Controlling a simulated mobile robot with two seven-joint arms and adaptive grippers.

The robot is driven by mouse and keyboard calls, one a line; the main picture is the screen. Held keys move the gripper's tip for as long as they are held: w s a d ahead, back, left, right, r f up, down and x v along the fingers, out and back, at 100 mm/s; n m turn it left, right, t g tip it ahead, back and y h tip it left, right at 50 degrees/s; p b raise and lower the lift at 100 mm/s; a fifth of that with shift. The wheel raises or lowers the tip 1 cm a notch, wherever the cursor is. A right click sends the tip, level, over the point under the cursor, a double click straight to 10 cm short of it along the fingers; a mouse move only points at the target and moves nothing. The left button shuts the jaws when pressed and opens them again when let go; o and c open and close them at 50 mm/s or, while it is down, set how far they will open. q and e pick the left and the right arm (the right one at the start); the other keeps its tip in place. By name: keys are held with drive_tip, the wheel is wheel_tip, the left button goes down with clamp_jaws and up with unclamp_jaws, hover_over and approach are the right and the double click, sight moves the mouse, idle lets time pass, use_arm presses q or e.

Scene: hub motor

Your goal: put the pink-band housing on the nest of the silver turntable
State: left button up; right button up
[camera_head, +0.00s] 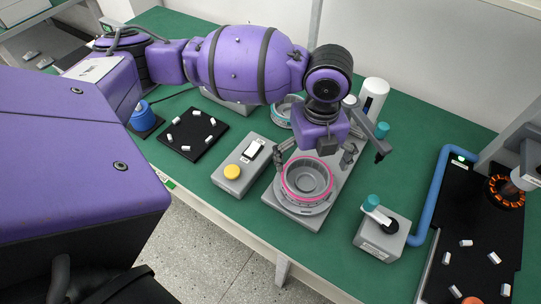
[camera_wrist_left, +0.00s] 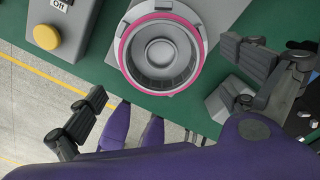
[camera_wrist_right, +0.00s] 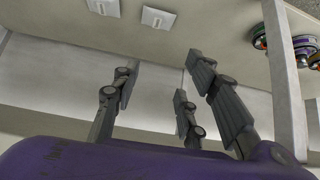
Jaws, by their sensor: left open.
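The pink-band housing (camera_head: 307,178) is a grey round shell with a pink ring, open side up. It sits level on the silver turntable (camera_head: 290,207), and it also shows in the left wrist view (camera_wrist_left: 160,52). The housing hides the nest, so I cannot tell how fully it is seated. My left gripper (camera_head: 316,158) is open just above and behind the housing. Its spread fingers show apart from the housing in the left wrist view (camera_wrist_left: 178,92). My right gripper (camera_wrist_right: 160,85) is open and empty, facing a pale wall, outside the head view.
A grey switch box with a yellow button (camera_head: 232,172) stands left of the turntable. A grey box with a teal-topped part (camera_head: 382,238) stands to the right. Another banded housing (camera_head: 281,112) lies behind. A black mat (camera_head: 180,147) holds several small white parts.

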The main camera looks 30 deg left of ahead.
use_arm(q)
drive_tip(key=shift+r, duration=2.75)
